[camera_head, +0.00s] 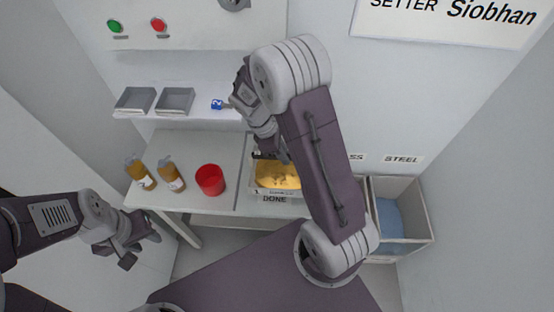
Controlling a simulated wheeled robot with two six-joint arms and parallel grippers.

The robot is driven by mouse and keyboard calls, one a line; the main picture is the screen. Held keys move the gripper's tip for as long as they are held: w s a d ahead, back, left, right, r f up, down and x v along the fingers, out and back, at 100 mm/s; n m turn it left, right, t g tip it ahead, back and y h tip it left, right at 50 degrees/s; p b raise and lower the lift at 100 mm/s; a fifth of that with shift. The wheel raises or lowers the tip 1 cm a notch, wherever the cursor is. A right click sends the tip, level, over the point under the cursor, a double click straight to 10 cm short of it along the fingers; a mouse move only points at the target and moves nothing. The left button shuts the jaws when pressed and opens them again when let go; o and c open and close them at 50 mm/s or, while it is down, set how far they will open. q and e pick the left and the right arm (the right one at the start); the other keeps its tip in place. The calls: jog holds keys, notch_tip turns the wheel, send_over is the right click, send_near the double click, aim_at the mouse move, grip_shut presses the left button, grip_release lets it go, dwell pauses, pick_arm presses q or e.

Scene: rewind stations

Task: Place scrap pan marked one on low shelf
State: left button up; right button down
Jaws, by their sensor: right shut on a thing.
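Two grey pans, a left one (134,100) and a right one (175,101), sit on the white low shelf (205,88). I can read no number on either. My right gripper (270,156) points down at the back left edge of a tray with golden contents (277,175), above a DONE label. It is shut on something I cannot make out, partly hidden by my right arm. My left gripper (143,251) is open and empty, low at the left, in front of the table (215,205).
Two amber bottles (143,176) (172,177) and a red cup (210,180) stand on the table. A blue tag marked 2 (217,104) is on the shelf. A bin with blue contents (405,235) stands at the right under a STEEL label. My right arm hides the middle.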

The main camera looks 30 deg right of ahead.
aim_at(277, 170)
jog(key=w+f, duration=0.1)
jog(key=w+a, duration=0.1)
jog(key=shift+w+f, duration=0.35)
jog(key=shift+f, duration=2.1)
jog(key=c, duration=1.5)
grip_release()
jog(key=shift+o, duration=0.2)
